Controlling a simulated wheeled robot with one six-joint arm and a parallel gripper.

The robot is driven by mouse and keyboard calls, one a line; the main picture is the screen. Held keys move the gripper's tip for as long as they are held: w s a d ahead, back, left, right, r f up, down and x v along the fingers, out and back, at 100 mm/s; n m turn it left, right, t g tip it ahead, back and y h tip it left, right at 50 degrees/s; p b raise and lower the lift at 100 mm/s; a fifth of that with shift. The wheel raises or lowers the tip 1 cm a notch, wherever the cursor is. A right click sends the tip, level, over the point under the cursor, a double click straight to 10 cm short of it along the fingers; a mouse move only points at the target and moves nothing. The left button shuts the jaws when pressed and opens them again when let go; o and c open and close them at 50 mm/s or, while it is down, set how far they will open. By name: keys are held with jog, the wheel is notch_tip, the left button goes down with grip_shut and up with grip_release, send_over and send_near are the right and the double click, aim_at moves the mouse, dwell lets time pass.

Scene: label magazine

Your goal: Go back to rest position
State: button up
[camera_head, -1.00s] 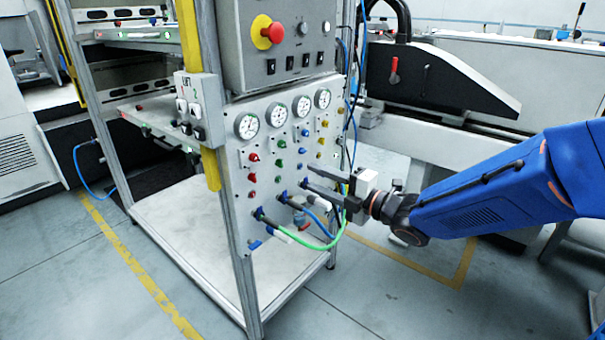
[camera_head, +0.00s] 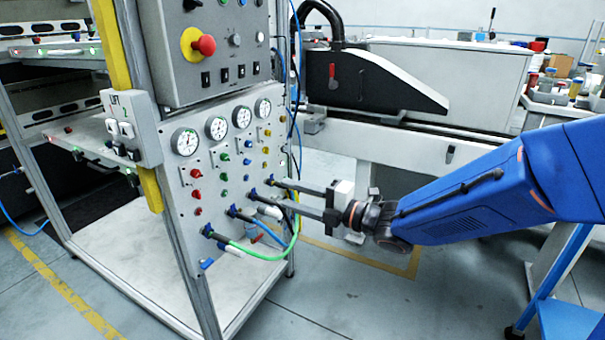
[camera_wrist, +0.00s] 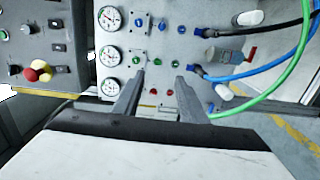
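Whether the tips touch the panel is unclear. My blue arm reaches in from the right. A green hose (camera_head: 262,257) and a blue hose (camera_head: 268,230) hang from fittings low on the panel, close to the fingers. The green hose also shows in the wrist view (camera_wrist: 290,93).
A control box with a red emergency button (camera_head: 206,45) sits above the gauges. A metal frame post (camera_head: 203,290) stands in front. A blue-legged table (camera_head: 570,322) is at the lower right. Grey floor (camera_head: 360,300) is open below my arm.

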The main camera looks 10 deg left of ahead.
jog(key=w+d+r+m+t+h, duration=0.1)
jog(key=w+d+m+t+h, duration=0.2)
jog(key=d, duration=0.4)
jog(key=w+d+m+t+h, duration=0.2)
jog(key=d+m+h, duration=0.2)
jog(key=d+m, duration=0.25)
jog(key=s+d+f+m+h, duration=0.1)
jog(key=s+d+m+h, duration=0.2)
jog(key=d, duration=0.5)
jog(key=s+d+f+m+h, duration=0.1)
jog(key=d+m+h, duration=0.3)
jog(key=d+m, duration=0.25)
jog(key=s+d+f+m+g, duration=0.2)
jog(key=s+d+m, duration=0.1)
jog(key=s, duration=0.5)
jog(key=s+d+f+m+g+h, duration=0.1)
jog(key=s+d+f+m+g, duration=0.1)
jog(key=s+m, duration=0.3)
jog(key=s+d+f+m+g+h, duration=0.1)
jog(key=s+d+f+m+g, duration=0.1)
jog(key=s, duration=1)
jog(key=shift+d+m+g, duration=0.9)
jog(key=shift+d, duration=0.35)
jog(key=shift+f, duration=0.1)
